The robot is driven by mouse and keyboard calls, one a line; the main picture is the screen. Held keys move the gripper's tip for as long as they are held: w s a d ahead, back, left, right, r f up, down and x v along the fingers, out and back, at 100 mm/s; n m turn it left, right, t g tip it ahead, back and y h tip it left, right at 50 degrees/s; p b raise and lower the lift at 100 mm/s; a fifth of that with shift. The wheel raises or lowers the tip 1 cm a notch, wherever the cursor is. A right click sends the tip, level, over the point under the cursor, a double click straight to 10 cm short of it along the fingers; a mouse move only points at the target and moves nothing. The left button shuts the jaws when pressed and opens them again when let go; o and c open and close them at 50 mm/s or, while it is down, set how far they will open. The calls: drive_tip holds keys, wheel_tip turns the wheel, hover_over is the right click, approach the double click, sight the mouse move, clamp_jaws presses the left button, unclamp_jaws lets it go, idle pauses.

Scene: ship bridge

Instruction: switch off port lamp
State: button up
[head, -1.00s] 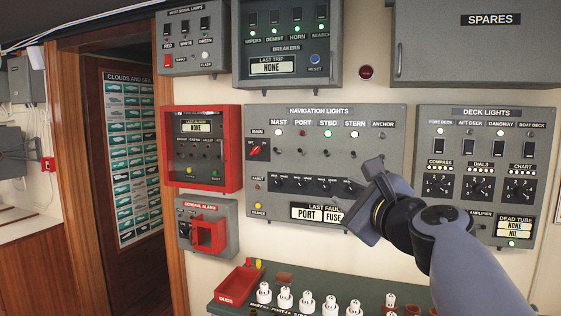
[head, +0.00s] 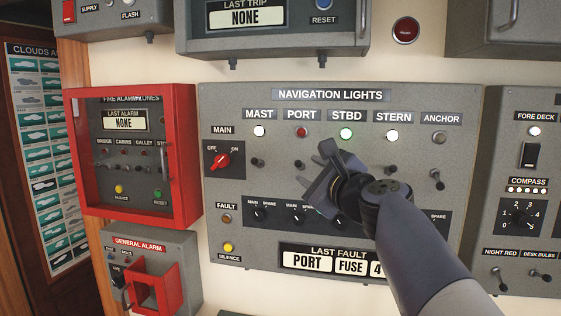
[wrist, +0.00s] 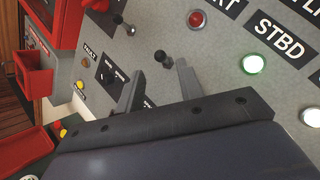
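The navigation lights panel (head: 470,110) fills the middle of the head view. The port lamp (head: 302,131) is red and dimmer than the bright lamps beside it; it also shows in the wrist view (wrist: 197,18). The small black port toggle (head: 301,165) sits below it, and in the wrist view (wrist: 164,59) it stands by the fingertips. I cannot tell which way it is thrown. My gripper (head: 314,172) is at the panel right of that toggle. In the wrist view my gripper (wrist: 160,70) is open, its fingers apart on either side of the toggle's line; contact is unclear.
The mast toggle (head: 257,163) is on the left; the stern toggle (head: 393,172) is on the right. The starboard toggle is hidden behind my gripper. A row of main/spare knobs (head: 260,215) lies below. The red fire alarm box (head: 193,150) protrudes at left.

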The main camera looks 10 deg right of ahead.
sight(300, 164)
drive_tip(key=p+x, duration=0.1)
drive_tip(key=x, duration=0.6)
drive_tip(key=shift+c, duration=0.2)
clamp_jaws()
